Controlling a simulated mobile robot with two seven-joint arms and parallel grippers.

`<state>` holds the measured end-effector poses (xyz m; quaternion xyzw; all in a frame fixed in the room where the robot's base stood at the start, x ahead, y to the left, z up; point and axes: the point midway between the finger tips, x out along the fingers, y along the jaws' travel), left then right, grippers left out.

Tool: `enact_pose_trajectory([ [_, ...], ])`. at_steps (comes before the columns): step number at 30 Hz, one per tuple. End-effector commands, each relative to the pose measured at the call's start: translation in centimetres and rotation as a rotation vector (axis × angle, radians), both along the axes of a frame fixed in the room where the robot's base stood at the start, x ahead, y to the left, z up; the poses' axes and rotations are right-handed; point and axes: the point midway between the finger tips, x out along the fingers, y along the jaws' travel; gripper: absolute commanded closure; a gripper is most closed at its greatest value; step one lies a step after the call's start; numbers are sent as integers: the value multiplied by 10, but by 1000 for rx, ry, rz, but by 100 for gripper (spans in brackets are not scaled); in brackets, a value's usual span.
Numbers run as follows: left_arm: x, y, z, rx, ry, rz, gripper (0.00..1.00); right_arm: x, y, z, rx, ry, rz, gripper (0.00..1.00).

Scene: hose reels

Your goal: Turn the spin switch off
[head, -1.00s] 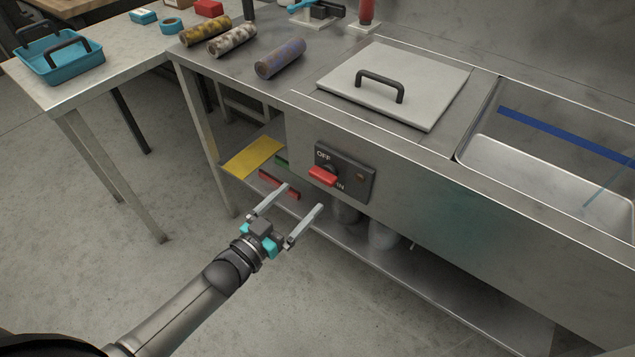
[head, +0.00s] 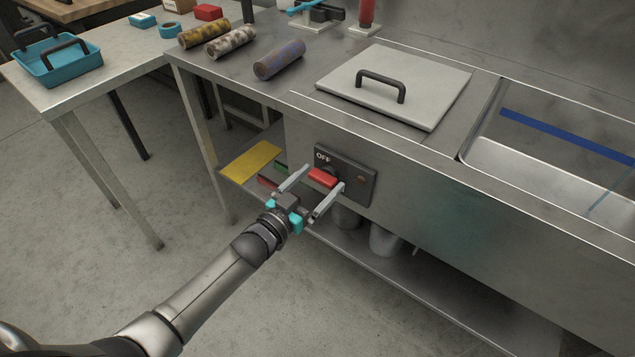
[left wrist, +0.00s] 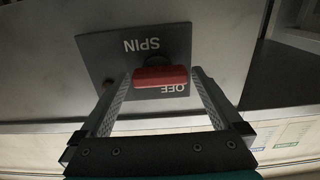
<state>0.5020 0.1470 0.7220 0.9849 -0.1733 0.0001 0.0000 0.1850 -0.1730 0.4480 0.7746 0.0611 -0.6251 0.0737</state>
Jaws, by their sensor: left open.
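The spin switch is a red handle (head: 322,178) on a dark plate (head: 359,184) on the front of the steel counter. The plate reads OFF at its upper left in the head view. In the left wrist view the red handle (left wrist: 161,76) shows with SPIN and OFF lettering upside down on the plate (left wrist: 98,54). My left gripper (head: 318,176) is open, its two fingers either side of the red handle. In the left wrist view its fingertips (left wrist: 161,74) flank the handle with small gaps visible. My right gripper is not in view.
A lid with a black handle (head: 447,88) lies on the counter beside an open steel basin (head: 540,165). Several rolls, one purple (head: 280,60), lie on the counter top. A lower shelf (head: 400,265) holds a yellow sheet (head: 251,160) and buckets. A blue tray (head: 70,72) stands on the left table.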

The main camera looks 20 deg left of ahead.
Motion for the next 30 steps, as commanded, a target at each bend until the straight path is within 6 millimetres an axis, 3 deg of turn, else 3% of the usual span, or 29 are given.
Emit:
enact_pose_trajectory([
  [2, 0, 0, 0, 0, 0, 0, 0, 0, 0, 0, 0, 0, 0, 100],
  [5, 0, 0, 0, 0, 0, 0, 10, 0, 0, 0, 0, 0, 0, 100],
  [21, 0, 0, 0, 0, 1, 0, 71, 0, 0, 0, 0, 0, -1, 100],
  [30, -1, 0, 0, 28, -9, 0, 73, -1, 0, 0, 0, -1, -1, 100],
])
